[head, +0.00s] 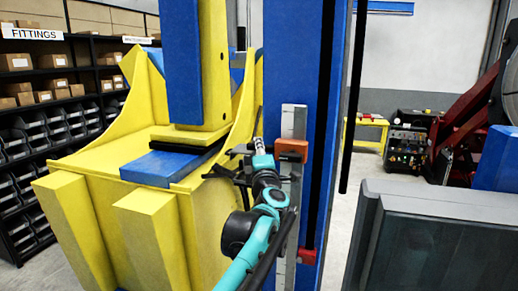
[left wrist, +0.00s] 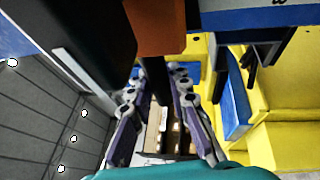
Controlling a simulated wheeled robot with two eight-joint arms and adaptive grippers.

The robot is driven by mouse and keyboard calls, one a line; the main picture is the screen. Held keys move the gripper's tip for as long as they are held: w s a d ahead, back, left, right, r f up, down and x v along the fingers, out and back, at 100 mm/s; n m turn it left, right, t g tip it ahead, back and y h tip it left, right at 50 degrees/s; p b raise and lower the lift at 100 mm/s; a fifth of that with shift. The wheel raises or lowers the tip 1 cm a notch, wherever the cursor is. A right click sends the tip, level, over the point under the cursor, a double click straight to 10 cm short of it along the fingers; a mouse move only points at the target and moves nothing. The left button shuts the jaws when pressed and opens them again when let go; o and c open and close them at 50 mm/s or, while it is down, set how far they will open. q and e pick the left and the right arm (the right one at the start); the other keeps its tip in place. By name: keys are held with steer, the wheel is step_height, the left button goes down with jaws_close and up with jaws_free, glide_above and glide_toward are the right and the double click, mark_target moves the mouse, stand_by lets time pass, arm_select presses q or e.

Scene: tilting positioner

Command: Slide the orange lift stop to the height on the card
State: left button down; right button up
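The orange lift stop (head: 291,147) sits on a pale upright scale strip (head: 293,120) on the front of a blue column (head: 300,50). My left gripper (head: 240,166) is beside it, just left of and slightly below the orange block. In the left wrist view, an orange block (left wrist: 160,28) shows at the top, above and ahead of my gripper (left wrist: 165,105). The two fingers stand apart. A dark bar (left wrist: 153,85) shows between them below the block; I cannot tell whether they touch it. No card is readable. My right gripper is not in view.
A yellow frame (head: 110,150) with a blue upright stands left of the column. A red block (head: 307,257) sits lower on the column. A grey cabinet-like box (head: 430,240) fills the lower right. Shelves with bins and boxes (head: 55,95) stand behind at left.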

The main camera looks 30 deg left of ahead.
arm_select(q)
step_height(320, 180, down, 21)
steer(key=b, duration=1.3)
steer(key=c, duration=1.4)
jaws_free()
steer(key=shift+c, duration=0.2)
steer(key=v, duration=1.2)
steer(key=shift+f, duration=0.1)
